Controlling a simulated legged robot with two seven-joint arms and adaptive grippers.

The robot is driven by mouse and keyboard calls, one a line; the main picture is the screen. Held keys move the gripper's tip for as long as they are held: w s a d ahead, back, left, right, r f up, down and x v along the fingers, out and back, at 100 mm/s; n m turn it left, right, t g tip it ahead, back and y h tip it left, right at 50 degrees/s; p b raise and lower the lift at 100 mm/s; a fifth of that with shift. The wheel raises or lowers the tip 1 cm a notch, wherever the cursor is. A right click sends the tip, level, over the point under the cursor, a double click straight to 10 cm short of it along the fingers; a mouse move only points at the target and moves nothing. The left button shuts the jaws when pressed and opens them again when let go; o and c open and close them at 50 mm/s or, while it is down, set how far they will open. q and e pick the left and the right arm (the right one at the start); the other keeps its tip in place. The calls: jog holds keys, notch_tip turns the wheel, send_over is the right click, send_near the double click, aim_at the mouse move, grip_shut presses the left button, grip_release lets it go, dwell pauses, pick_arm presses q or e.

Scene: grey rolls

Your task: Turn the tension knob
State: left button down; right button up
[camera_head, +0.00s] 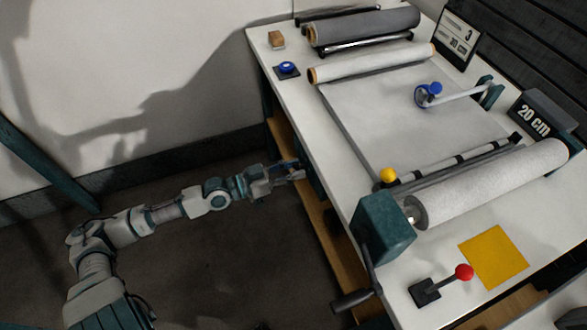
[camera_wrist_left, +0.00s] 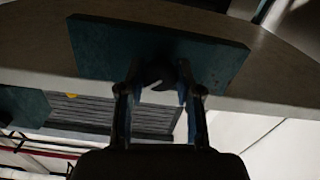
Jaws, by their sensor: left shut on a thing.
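My left gripper (camera_head: 290,172) reaches the left edge of the white bench from the left. In the left wrist view its two fingers (camera_wrist_left: 158,88) are closed around a dark knob (camera_wrist_left: 160,74). The knob sits on a teal plate (camera_wrist_left: 100,48) on the bench's side. Much of the knob lies in shadow between the fingers, so any mark on it cannot be read. In the head view the knob is not clearly visible behind the fingers. My right gripper is in neither view.
On the bench (camera_head: 275,50) are a white roll (camera_head: 490,185), a teal box (camera_head: 382,228) with a crank handle (camera_head: 352,300), a red-ball lever (camera_head: 464,272), a yellow sheet (camera_head: 494,256) and a blue button (camera_head: 287,67).

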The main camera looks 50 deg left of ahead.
pick_arm(q)
jog(key=c, duration=0.8)
grip_release()
jog(key=shift+w+a+r, duration=0.1)
jog(key=shift+r, duration=0.05)
jog(key=v, duration=1.2)
